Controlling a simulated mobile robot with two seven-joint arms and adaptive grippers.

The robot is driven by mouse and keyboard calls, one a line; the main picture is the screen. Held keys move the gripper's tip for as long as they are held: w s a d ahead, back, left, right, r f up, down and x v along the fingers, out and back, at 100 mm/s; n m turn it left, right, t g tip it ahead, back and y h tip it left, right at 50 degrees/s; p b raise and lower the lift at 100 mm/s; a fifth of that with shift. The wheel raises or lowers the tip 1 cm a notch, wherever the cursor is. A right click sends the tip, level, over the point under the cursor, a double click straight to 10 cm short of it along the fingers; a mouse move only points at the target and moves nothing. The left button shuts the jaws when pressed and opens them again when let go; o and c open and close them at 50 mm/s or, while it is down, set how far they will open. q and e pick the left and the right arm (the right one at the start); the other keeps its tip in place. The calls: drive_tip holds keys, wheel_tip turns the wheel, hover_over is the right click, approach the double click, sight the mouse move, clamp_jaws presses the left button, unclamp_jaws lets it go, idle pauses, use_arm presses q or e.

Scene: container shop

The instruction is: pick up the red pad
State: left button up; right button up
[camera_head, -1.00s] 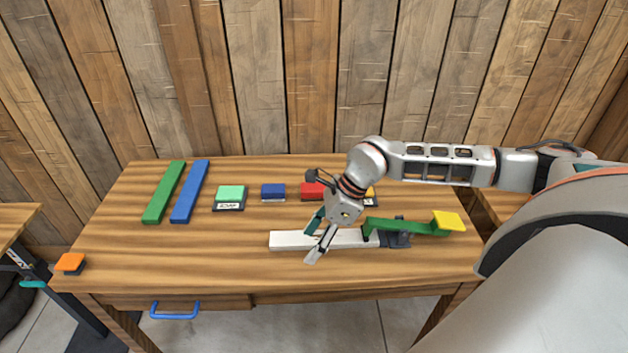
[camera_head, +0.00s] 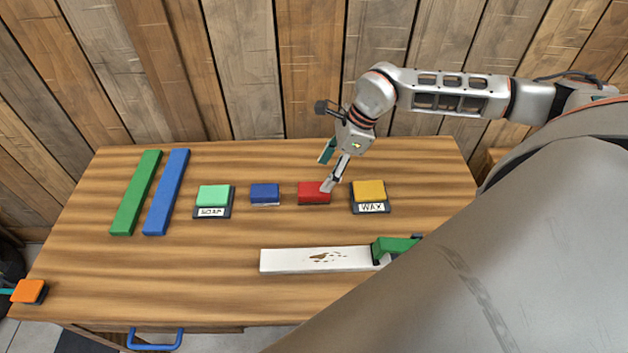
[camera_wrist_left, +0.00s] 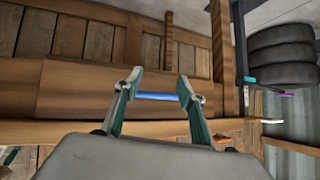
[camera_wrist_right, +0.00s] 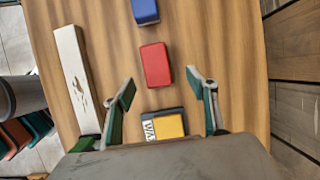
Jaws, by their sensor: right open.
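The red pad (camera_head: 314,192) lies on the wooden table between a blue pad (camera_head: 265,193) and a yellow block on a dark base marked WAX (camera_head: 369,194). My right gripper (camera_head: 333,169) is open and empty, above and just behind the red pad in the head view. One fingertip overlaps the pad's right edge there. In the right wrist view the red pad (camera_wrist_right: 156,65) lies beyond the open fingers, roughly in line with the gap between them. My left gripper (camera_wrist_left: 157,82) shows only in its own wrist view, fingers apart and nothing between them.
A white bar with brown marks (camera_head: 310,260) lies in front, with a green piece (camera_head: 393,247) at its right end. A mint SOAP block (camera_head: 213,199), a blue strip (camera_head: 166,190) and a green strip (camera_head: 136,192) lie left. An orange block (camera_head: 29,291) sits at the near left corner.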

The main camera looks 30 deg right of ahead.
sight(315, 188)
drive_tip(key=shift+a+x, duration=0.25)
drive_tip(key=shift+x, duration=1.5)
drive_tip(key=b+x, duration=0.1)
drive_tip(key=x, duration=0.2)
drive_tip(key=shift+a+f, duration=0.35)
drive_tip(key=shift+f, duration=0.2)
drive_tip(key=shift+r, duration=0.1)
drive_tip(key=c, duration=1.3)
use_arm(q)
drive_tip(key=shift+w+d+r, duration=0.15)
drive_tip(key=shift+w+d, duration=0.15)
drive_tip(key=shift+d, duration=0.2)
